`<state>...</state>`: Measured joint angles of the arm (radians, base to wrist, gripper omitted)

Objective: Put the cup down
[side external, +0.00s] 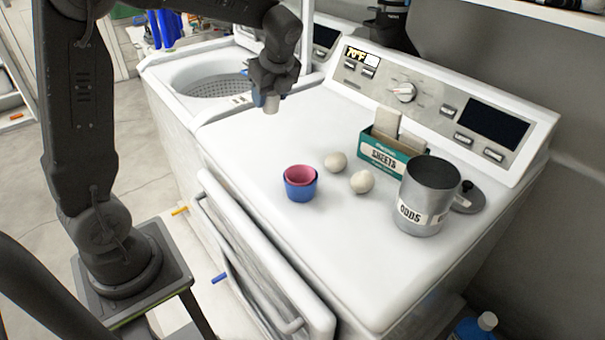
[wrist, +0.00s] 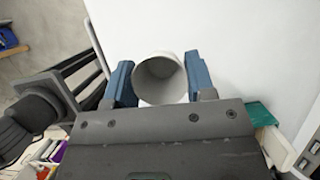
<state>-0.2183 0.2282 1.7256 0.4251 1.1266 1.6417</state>
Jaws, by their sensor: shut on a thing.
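My gripper (side external: 265,94) is shut on a pale grey cup (wrist: 160,80). In the wrist view, the cup sits between my two blue fingers with its open mouth facing the camera. In the side view, the held cup (side external: 271,104) is small and partly covered by my gripper, above the far left part of the white dryer top (side external: 250,140). A pink cup (side external: 300,176) is nested in a blue cup (side external: 300,190), standing upright on the dryer top.
Two pale balls (side external: 336,162) lie beside the nested cups. A green box of sheets (side external: 384,154), a grey metal can (side external: 428,200) and its dark lid (side external: 468,198) stand to the right. An open washer (side external: 205,85) is at the back left. The dryer's left top is clear.

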